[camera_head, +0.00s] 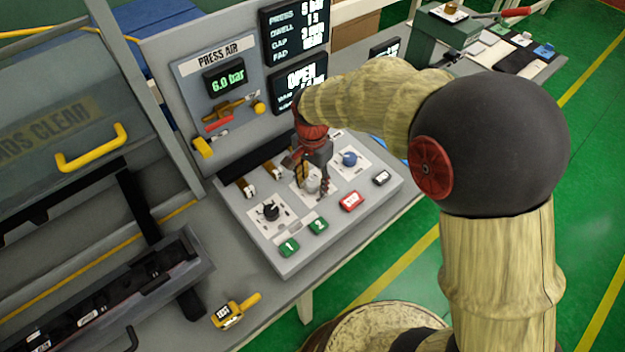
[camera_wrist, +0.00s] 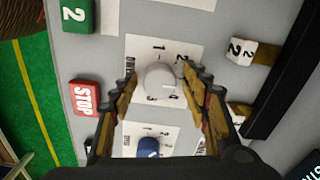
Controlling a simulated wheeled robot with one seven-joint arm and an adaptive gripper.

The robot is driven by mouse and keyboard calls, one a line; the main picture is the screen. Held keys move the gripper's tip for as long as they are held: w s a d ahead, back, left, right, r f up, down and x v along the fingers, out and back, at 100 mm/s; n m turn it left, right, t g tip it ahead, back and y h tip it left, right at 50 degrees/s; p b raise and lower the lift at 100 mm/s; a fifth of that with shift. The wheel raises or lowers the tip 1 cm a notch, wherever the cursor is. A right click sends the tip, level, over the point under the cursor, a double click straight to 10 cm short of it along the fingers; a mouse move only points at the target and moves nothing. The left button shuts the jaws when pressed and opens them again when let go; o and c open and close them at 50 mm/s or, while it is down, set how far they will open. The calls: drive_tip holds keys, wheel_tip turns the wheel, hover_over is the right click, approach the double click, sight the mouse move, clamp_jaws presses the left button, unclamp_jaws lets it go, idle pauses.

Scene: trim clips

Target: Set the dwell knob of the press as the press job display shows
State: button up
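The press job display (camera_head: 294,34) stands at the top of the head view. The knob also shows in the head view (camera_head: 312,185), partly covered by my fingers. My gripper (camera_head: 313,179) points down over this knob. In the wrist view my gripper (camera_wrist: 159,79) is open, with one finger on each side of the knob and gaps visible.
A black knob (camera_head: 271,211) and a blue knob (camera_head: 349,158) flank the white one. Green buttons (camera_head: 289,246) and a red STOP button (camera_head: 351,201) line the panel's front. Toggle switches (camera_head: 247,187) are behind. The upright PRESS AIR panel (camera_head: 222,68) rises beyond.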

drive_tip(key=c, duration=1)
drive_tip(key=shift+n, duration=0.3)
drive_tip(key=n+p, duration=0.2)
drive_tip(key=n, duration=0.1)
drive_tip(key=shift+r+p, duration=0.1)
drive_tip(key=shift+p, duration=0.3)
drive_tip(key=n+p, duration=0.2)
drive_tip(key=n, duration=0.2)
drive_tip(key=n+p, duration=0.2)
drive_tip(key=n, duration=0.4)
drive_tip(key=shift+d, duration=0.1)
drive_tip(key=n+p, duration=0.2)
drive_tip(key=n, duration=0.4)
drive_tip(key=shift+n, duration=0.3)
